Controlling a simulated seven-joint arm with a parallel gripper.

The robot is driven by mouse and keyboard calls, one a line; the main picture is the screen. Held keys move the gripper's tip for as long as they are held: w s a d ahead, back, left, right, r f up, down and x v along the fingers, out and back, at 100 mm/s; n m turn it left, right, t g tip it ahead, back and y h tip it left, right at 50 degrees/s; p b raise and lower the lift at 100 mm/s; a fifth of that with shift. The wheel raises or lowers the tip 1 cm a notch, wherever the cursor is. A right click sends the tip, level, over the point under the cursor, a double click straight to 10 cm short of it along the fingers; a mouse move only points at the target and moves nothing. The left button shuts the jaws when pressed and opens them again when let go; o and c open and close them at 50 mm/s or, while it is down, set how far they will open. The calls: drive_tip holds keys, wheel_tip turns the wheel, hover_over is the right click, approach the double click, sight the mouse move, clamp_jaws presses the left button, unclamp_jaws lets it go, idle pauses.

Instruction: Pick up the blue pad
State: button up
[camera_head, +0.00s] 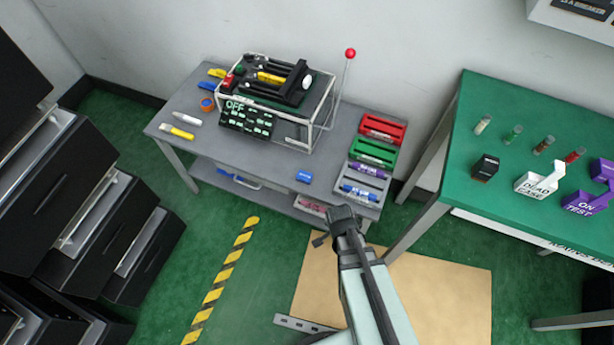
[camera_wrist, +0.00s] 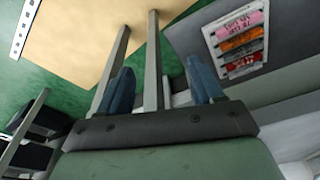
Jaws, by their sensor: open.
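A small blue block (camera_head: 304,176), which looks like the blue pad, lies on the grey table (camera_head: 270,165) near its front edge, left of the tray column. My gripper (camera_head: 338,222) is in front of the table's front edge, to the lower right of the block and apart from it. In the wrist view my gripper (camera_wrist: 160,68) shows two blue-grey fingers spread apart with nothing held between them. The blue block does not show in the wrist view.
Red (camera_head: 382,129), green (camera_head: 373,152) and grey trays line the table's right side. A framed machine (camera_head: 275,95) with a red-knobbed lever (camera_head: 350,53) stands behind. A green table (camera_head: 470,160) is at right. The table surface around the blue block is clear.

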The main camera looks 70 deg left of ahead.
drive_tip(key=s+a+r+n+g+y, duration=0.1)
drive_tip(key=s+a+r+y, duration=0.2)
drive_tip(key=a+r, duration=0.25)
drive_tip(key=m+g+h, duration=0.1)
drive_tip(key=m+h, duration=0.3)
drive_tip(key=m, duration=1.1)
approach(305, 176)
drive_tip(key=shift+a+f, duration=0.1)
drive_tip(key=shift+f, duration=4.25)
drive_tip(key=c, duration=1.1)
drive_tip(key=shift+r, duration=0.15)
